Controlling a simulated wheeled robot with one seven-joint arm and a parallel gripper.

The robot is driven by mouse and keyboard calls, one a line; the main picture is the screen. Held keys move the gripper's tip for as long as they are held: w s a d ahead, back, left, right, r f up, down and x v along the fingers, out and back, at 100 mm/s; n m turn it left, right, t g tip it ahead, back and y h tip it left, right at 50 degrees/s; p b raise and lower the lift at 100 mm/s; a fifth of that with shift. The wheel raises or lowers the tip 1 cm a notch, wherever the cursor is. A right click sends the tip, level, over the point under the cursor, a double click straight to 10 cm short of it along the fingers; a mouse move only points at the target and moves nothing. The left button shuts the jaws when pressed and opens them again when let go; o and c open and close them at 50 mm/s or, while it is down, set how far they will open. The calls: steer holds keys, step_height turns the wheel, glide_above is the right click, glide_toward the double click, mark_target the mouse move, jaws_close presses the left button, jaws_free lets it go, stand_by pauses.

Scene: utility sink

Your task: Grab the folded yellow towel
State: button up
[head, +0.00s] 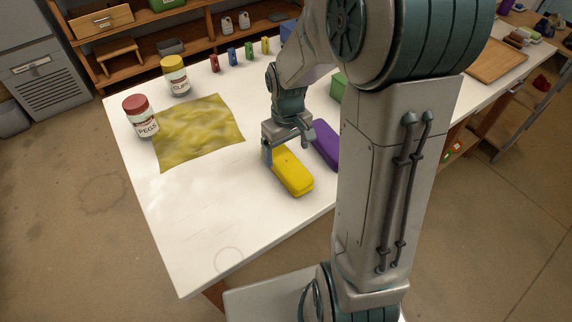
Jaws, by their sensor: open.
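The folded yellow towel (295,175) is a smooth, thick, rounded block lying on the white table (200,235), right of its middle. My gripper (287,149) is open at the towel's far end. One finger is by the towel's left side and the other is by its right side, near the purple block. I cannot tell whether the fingers touch the towel. My gripper hides part of its far end. A flat, spread-out yellow cloth (198,130) lies separately to the left.
A purple folded block (326,145) lies close on the right. A red-lidded PEGS jar (140,117) and a yellow-lidded CLIPS jar (175,76) stand at the left. Several small coloured pieces (232,55) line the back. The front left of the table is clear.

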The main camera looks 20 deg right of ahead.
mark_target(286, 160)
steer(key=shift+a+f+p, duration=0.1)
steer(key=shift+f+p, duration=0.25)
steer(key=shift+f, duration=2.35)
steer(key=c, duration=1.1)
